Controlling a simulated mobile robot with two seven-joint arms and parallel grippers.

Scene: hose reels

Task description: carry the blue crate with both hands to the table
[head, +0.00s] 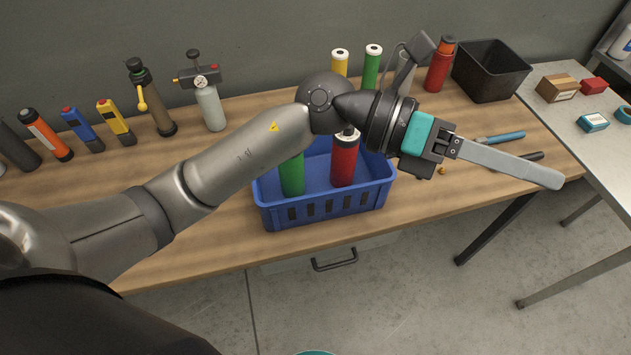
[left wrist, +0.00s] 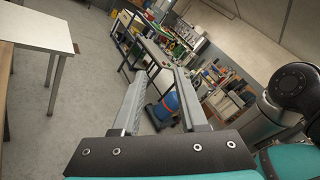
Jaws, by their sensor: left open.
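The blue crate (head: 325,211) stands on the wooden workbench (head: 225,235), near its front edge. It holds a green bottle (head: 292,178) and a red bottle (head: 344,163). My left arm crosses over the crate's back and hides part of it. My left gripper (head: 540,175) is beyond the crate's right side, above the bench's right end, pointing right. In the left wrist view its two fingers (left wrist: 160,78) are apart with nothing held between them. A pale-topped table (head: 590,140) stands to the right of the bench. My right gripper is not seen.
Torches, a pump and a gauge bottle (head: 210,105) line the bench's back left. More bottles (head: 440,65) and a black bin (head: 490,70) stand at the back right. A cardboard box (head: 557,88) and small items are on the pale table.

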